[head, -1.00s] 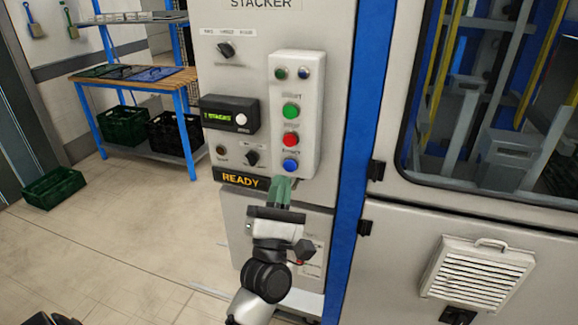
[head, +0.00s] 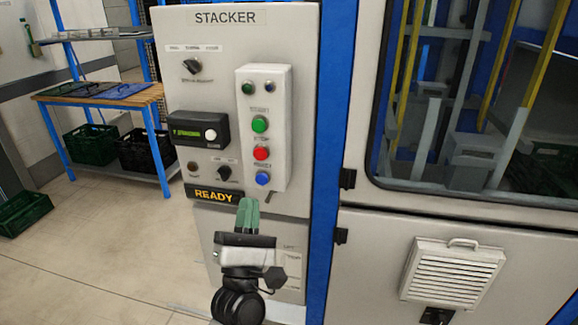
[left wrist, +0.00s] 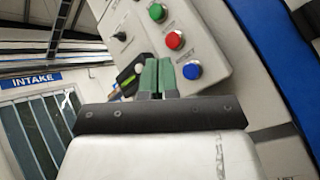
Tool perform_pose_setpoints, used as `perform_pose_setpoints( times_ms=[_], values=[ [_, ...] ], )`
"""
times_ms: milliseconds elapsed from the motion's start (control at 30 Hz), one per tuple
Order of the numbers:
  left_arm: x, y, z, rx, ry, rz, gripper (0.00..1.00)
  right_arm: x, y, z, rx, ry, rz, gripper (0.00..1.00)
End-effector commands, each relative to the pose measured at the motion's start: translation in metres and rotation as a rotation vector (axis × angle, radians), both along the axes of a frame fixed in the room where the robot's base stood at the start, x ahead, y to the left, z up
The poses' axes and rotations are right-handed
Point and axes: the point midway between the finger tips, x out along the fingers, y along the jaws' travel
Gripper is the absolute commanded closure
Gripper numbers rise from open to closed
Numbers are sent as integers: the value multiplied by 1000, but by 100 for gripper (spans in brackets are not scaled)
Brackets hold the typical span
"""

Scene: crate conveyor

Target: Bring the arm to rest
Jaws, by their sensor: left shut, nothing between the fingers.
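My left gripper (head: 248,212) is shut and empty, its green fingers pointing up just below the button box (head: 265,185) of the stacker panel. It also shows in the left wrist view (left wrist: 157,76), with its two fingers together. The panel (head: 220,50) is light grey and labelled STACKER. The button box carries a green button (head: 260,124), a red button (head: 261,153) and a blue button (head: 263,178). A READY sign (head: 214,194) shows in yellow letters, left of the fingertips. My right gripper is not in view.
The machine's window (head: 460,100) and a vent (head: 452,272) are at the right, past a blue post (head: 335,150). A wooden-topped bench (head: 100,96) with dark crates (head: 90,143) stands at the left. A green crate (head: 22,212) is on the floor. The floor between is clear.

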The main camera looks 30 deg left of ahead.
Motion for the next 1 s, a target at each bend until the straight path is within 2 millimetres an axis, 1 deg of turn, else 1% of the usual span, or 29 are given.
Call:
perform_pose_setpoints(
  times_ms=[167,233,267,367,467,500,567,600,667,700,767,800,867,900,967,1000],
  values=[
    [1,0,-2,3,5,2,100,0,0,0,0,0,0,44],
    [6,-2,-11,24,39,12,100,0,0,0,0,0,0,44],
    [10,-4,-18,41,66,19,100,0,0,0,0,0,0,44],
    [30,-12,-61,144,211,61,100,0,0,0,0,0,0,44],
    [51,-25,-128,316,417,106,100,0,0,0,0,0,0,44],
    [57,-30,-159,399,504,120,100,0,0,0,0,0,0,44],
    [61,-39,-204,526,626,131,100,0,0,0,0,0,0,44],
    [61,-44,-235,613,703,133,100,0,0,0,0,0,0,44],
    [57,-51,-280,749,810,129,100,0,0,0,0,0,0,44],
    [51,-55,-311,842,877,121,100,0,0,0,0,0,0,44],
    [40,-61,-355,985,970,98,100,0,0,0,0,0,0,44],
    [29,-64,-384,1082,1028,77,100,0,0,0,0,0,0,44],
    [11,-68,-427,1230,1104,38,100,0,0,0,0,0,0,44],
    [-4,-70,-453,1330,1147,7,100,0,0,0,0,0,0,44],
    [-30,-72,-492,1481,1206,-50,100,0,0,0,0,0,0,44],
    [-49,-73,-517,1583,1237,-95,100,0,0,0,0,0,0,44]
  ],
)
